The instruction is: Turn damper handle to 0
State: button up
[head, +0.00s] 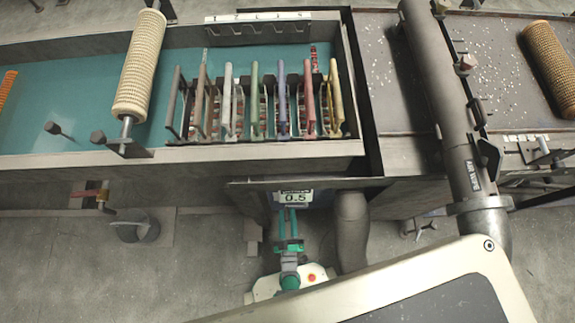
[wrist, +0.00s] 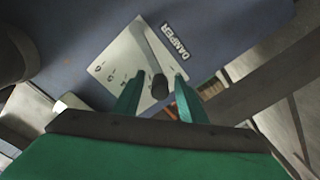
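The damper handle (wrist: 160,86) is a small dark knob in the wrist view, in front of a white scale plate (wrist: 122,62) with small marks. A "DAMPER" label (wrist: 177,38) is on the blue panel beside the plate. My gripper (wrist: 158,90) has its two green fingers apart, one on each side of the handle, with visible gaps; contact cannot be told. The handle is hidden there.
Above the display is a tank (head: 120,75) with a row of coloured handles (head: 282,95) and a mesh roller (head: 140,62). A grey pipe (head: 351,232) stands right of my arm, and a larger pipe (head: 440,90) further right. The floor at lower left is mostly clear.

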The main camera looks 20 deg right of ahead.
jog(key=v, duration=1)
jog(key=shift+s, duration=0.4)
